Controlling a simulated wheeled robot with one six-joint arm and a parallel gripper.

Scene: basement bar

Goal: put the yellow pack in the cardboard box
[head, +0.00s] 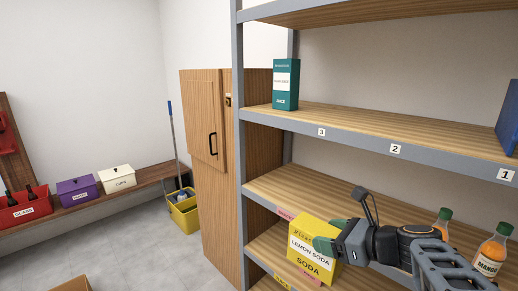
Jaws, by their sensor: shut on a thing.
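The yellow pack (309,257), labelled lemon soda, is in front of the lower shelf boards in the head view. My gripper (326,244) reaches in from the right and is shut on the yellow pack. Its green fingertips lie at the pack's upper right side. Part of a brown cardboard box (72,285) shows on the floor at the bottom left edge. Most of that box is cut off by the picture edge, and its inside is hidden.
The grey-framed shelf (400,152) holds a teal box (286,84), a blue box (508,118) and orange bottles (490,256). A wooden cabinet (208,150) and yellow mop bucket (184,212) stand left of it. A wall bench (140,180) carries labelled bins. Grey floor is open between.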

